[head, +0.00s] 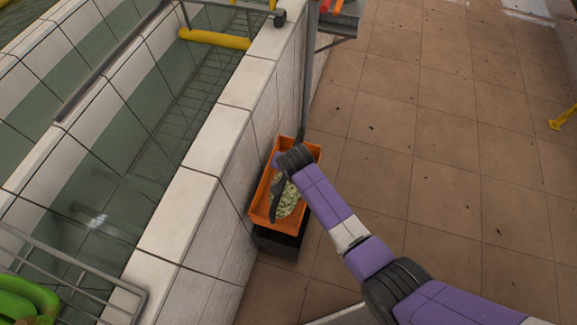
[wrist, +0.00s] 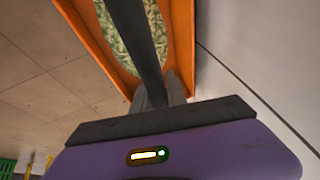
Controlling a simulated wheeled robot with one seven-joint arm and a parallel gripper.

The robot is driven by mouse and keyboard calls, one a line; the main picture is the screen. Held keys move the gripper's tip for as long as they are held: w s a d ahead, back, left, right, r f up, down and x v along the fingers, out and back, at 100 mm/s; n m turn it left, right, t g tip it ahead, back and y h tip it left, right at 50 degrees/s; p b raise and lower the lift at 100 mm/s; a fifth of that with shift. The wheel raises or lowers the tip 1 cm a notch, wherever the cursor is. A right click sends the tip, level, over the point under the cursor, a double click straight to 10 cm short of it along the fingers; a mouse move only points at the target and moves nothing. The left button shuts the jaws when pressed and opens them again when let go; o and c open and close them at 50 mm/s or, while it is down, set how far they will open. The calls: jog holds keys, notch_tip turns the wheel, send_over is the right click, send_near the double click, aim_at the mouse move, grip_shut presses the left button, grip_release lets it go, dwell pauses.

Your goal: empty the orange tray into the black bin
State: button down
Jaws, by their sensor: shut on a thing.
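The orange tray (head: 262,214) is in the middle of the head view, beside the tiled wall. A heap of small pale green pieces (head: 284,203) lies in it. The black bin (head: 279,245) shows below the tray, which covers most of it. I cannot tell whether the tray touches the bin. My gripper (head: 277,186) reaches over the tray from the right and is shut on it, though my wrist partly hides the grip.
A white-tiled pool wall (head: 205,185) runs along the left, with water beyond it. A grey post (head: 306,80) stands just behind the tray. The brown tiled floor (head: 450,130) to the right is mostly clear. A wire rack with green things (head: 28,298) is at lower left.

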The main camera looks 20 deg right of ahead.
jog(key=s+d+f+m+t+y+b, duration=0.3)
jog(key=s+d+f+t+y+b, duration=0.2)
jog(key=b, duration=2.2)
jog(key=shift+s+d+f+t+y, duration=0.2)
jog(key=shift+s+d+t+y, duration=1.55)
jog(key=shift+d, duration=1.4)
jog(key=shift+w, duration=0.1)
